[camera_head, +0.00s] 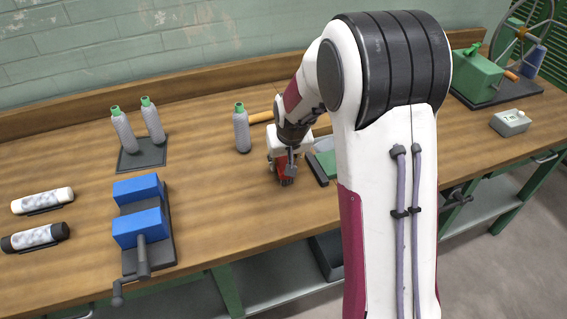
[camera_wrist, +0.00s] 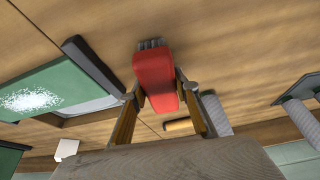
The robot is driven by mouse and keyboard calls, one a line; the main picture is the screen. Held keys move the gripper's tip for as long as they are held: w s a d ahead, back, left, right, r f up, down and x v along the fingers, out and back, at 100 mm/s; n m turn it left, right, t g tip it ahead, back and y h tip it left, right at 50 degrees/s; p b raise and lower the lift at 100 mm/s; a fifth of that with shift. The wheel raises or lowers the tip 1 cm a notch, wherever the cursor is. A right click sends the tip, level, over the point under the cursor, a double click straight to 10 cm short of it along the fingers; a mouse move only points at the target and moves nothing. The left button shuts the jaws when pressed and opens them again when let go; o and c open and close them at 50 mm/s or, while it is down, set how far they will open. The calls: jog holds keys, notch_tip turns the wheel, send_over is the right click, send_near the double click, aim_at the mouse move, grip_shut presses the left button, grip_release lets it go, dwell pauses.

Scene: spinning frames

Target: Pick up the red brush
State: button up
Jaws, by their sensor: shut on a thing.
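The red brush (camera_wrist: 154,80) shows in the wrist view as a red block with dark bristles at its far end. My gripper (camera_wrist: 161,92) is shut on it, one finger on each side. In the head view the brush (camera_head: 286,170) is a small red patch under my gripper (camera_head: 284,172), low at the workbench. My wrist and arm hide most of it. I cannot tell whether the bristles touch the bench top.
A green machine (camera_head: 478,75) stands far right.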

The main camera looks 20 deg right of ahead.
aim_at(284, 158)
notch_tip(284, 158, up, 10)
jog(key=shift+f, duration=0.1)
dwell(0.4)
